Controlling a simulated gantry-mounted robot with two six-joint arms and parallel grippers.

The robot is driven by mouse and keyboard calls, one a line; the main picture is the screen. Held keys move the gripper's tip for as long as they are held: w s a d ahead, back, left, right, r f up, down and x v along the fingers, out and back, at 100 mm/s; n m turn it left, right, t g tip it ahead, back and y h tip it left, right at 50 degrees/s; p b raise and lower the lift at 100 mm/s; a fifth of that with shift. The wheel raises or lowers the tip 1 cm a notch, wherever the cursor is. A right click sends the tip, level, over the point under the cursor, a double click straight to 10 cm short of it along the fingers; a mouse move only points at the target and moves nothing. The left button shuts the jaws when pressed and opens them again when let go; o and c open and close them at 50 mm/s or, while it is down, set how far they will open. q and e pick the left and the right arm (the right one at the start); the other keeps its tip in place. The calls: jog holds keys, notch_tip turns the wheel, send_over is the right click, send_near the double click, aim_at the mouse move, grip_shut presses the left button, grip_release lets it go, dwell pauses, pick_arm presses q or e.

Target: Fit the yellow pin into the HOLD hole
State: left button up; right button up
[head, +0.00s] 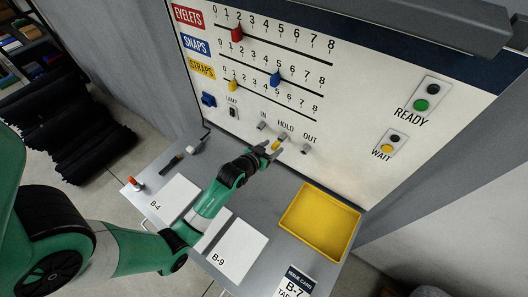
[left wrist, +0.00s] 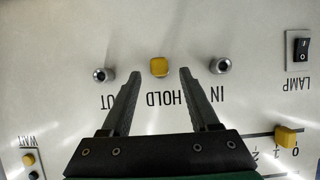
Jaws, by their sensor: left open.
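The yellow pin (head: 276,145) sticks out of the board at the HOLD position, between the IN and OUT sockets. In the left wrist view the yellow pin (left wrist: 159,67) shows end-on above the upside-down HOLD label; its depth in the hole cannot be told. My left gripper (head: 269,151) is in front of the board at the pin. In the left wrist view the left gripper (left wrist: 160,73) is open, with one finger on each side of the pin and a gap to both. My right gripper is not in view.
The IN socket (left wrist: 220,66) and OUT socket (left wrist: 103,75) flank the pin. A lamp switch (head: 233,112) and sliders sit on the board.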

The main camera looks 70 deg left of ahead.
pick_arm(q)
jog(key=v, duration=1)
jog(key=shift+r+p, duration=0.1)
jog(key=shift+p, duration=0.2)
jog(key=w+d+r+m+t+h+p, duration=0.1)
jog(key=w+d+r+t, duration=0.3)
jog(key=r, duration=0.6)
jog(key=w+d+r+m+t+h, duration=0.15)
jog(key=w+d+r, duration=0.35)
jog(key=r, duration=0.6)
jog(key=w+d+r+m+t+h+p, duration=0.1)
jog(key=w+d+r+m+t, duration=0.2)
jog(key=w+r, duration=0.5)
jog(key=s+d+r+t+h, duration=0.1)
jog(key=s+d+r+t, duration=0.1)
jog(key=r, duration=0.8)
jog(key=s+d+r+m+t+h, duration=0.1)
jog(key=s+d+r, duration=0.4)
jog(key=r, duration=0.5)
jog(key=s+d+r+m+t+h, duration=0.1)
jog(key=s+d+r+t+h, duration=0.2)
jog(key=r, duration=0.7)
jog(key=shift+s+d+r+t+p, duration=0.4)
jog(key=shift+d+t, duration=0.3)
jog(key=shift+t, duration=0.35)
